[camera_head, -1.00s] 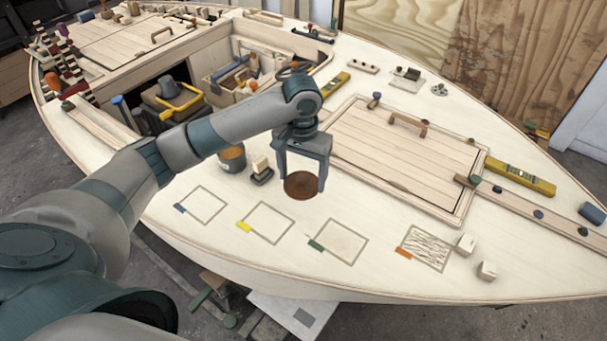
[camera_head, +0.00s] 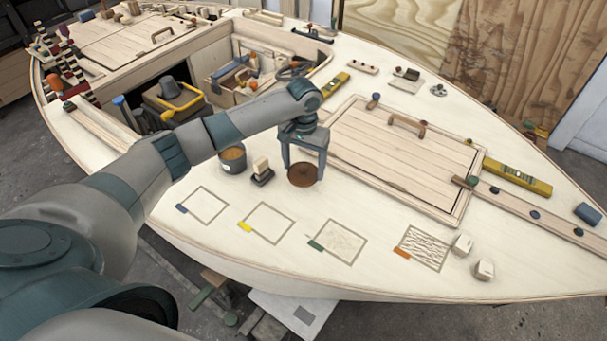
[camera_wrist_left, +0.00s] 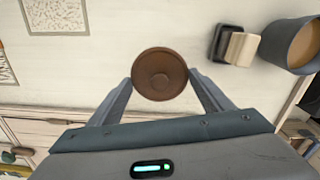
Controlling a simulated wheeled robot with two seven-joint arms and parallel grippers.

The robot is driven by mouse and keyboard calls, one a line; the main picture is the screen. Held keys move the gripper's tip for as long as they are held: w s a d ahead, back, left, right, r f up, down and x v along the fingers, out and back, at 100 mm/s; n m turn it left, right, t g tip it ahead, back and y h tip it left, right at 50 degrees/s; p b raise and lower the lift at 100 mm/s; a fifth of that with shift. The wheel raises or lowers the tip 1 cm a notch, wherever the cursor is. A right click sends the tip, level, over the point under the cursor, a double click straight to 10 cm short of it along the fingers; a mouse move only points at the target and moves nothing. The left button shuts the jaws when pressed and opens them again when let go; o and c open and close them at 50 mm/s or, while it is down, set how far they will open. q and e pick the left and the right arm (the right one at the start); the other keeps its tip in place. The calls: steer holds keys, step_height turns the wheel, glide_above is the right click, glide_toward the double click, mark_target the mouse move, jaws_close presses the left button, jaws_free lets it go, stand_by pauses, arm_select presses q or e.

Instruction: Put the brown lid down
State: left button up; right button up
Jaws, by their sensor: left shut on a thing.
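The brown lid (camera_head: 303,175) is a round disc with a raised round middle. In the head view it is between the fingers of my left gripper (camera_head: 305,168), over the pale deck, left of the planked hatch. The left wrist view shows the lid (camera_wrist_left: 160,75) face on, with the two fingertips of the left gripper (camera_wrist_left: 160,84) touching its opposite edges. The gripper is shut on it. I cannot tell whether the lid touches the deck or hangs just above it. My right gripper is not in view.
A dark pot with an orange-brown inside (camera_head: 233,158) and a small block on a dark base (camera_head: 262,170) stand just left of the gripper. The hatch (camera_head: 400,150) lies to the right. Several outlined squares mark the deck in front; bare deck lies between.

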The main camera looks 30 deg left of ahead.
mark_target(304, 169)
arm_select(q)
steer(key=shift+f+p, duration=0.65)
steer(key=shift+f, duration=1.35)
steer(key=shift+f, duration=0.1)
steer(key=o, duration=1)
